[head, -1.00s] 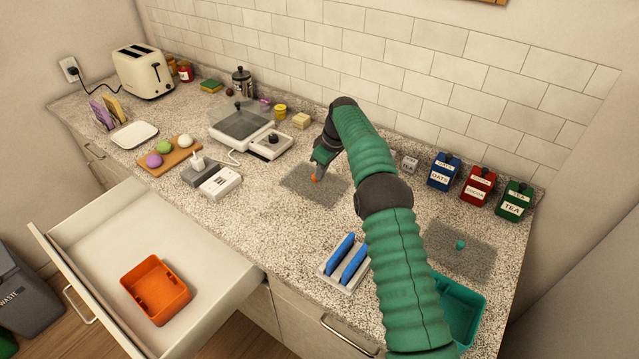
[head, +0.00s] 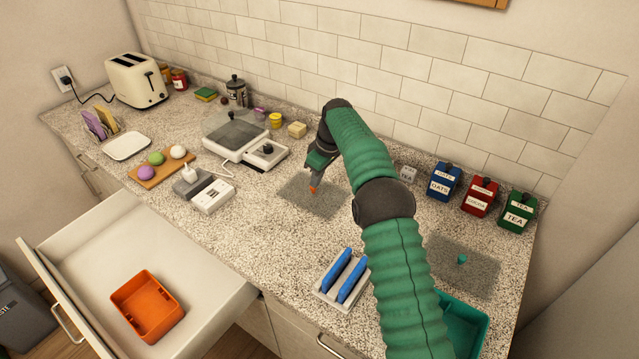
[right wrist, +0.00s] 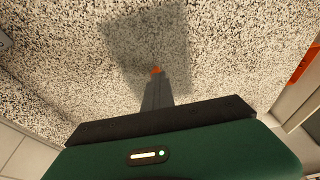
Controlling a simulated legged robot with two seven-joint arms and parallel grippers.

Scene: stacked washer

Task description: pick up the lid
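A clear grey, flat square lid (head: 328,207) with a small orange knob (head: 313,189) is at the middle of the counter. My right gripper (head: 314,183) points down at its knob. In the right wrist view the fingers (right wrist: 155,80) look closed together, with the orange knob at their tips and the grey lid (right wrist: 180,35) around it. I cannot tell whether the lid touches the counter. A similar lid (head: 485,270) with a teal knob lies at the right. My left gripper is out of view.
An orange box (head: 148,307) sits in the open drawer (head: 75,245). A teal box (head: 470,335) is partly hidden by my arm.

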